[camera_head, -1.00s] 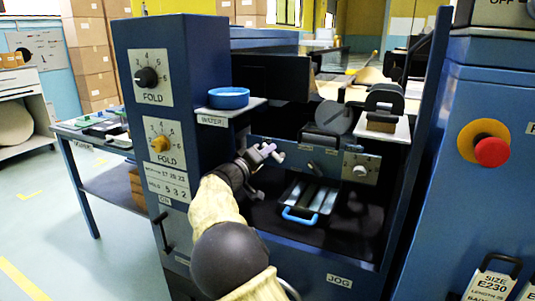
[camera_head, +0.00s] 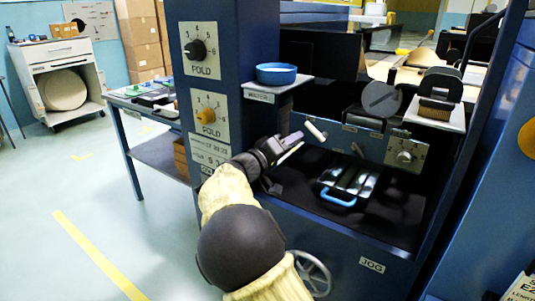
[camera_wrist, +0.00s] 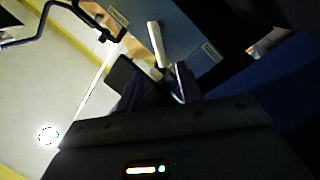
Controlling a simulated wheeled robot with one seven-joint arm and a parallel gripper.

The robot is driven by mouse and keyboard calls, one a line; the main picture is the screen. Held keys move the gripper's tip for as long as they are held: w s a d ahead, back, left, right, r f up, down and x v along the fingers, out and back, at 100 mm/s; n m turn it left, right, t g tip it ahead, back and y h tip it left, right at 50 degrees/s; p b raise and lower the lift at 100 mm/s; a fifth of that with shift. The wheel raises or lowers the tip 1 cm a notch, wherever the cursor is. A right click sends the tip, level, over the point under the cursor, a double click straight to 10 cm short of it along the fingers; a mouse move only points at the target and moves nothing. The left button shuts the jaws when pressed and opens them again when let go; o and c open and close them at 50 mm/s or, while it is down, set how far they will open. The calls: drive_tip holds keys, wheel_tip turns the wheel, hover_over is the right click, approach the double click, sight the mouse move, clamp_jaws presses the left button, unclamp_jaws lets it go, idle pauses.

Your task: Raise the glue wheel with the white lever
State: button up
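The white lever (camera_head: 316,131) is a short white bar sticking out from the blue machine, below the dish shelf. It also shows in the wrist view (camera_wrist: 157,43), beyond the fingertips. My gripper (camera_head: 291,146) is just left of and below the lever in the head view. Its fingers look parted in the wrist view (camera_wrist: 158,80), with nothing between them; the lever appears apart from them. A grey round disc (camera_head: 381,100) on the machine may be the glue wheel; I cannot tell for certain.
A blue dish (camera_head: 276,74) sits on a small shelf above my gripper. A tray with a blue handle (camera_head: 338,197) lies in the bay to the right. The machine's blue column (camera_head: 212,60) with dials is close on the left. Open floor lies further left.

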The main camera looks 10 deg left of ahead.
drive_tip(key=p+v, duration=0.1)
drive_tip(key=v, duration=0.8)
drive_tip(key=shift+w+f, duration=0.1)
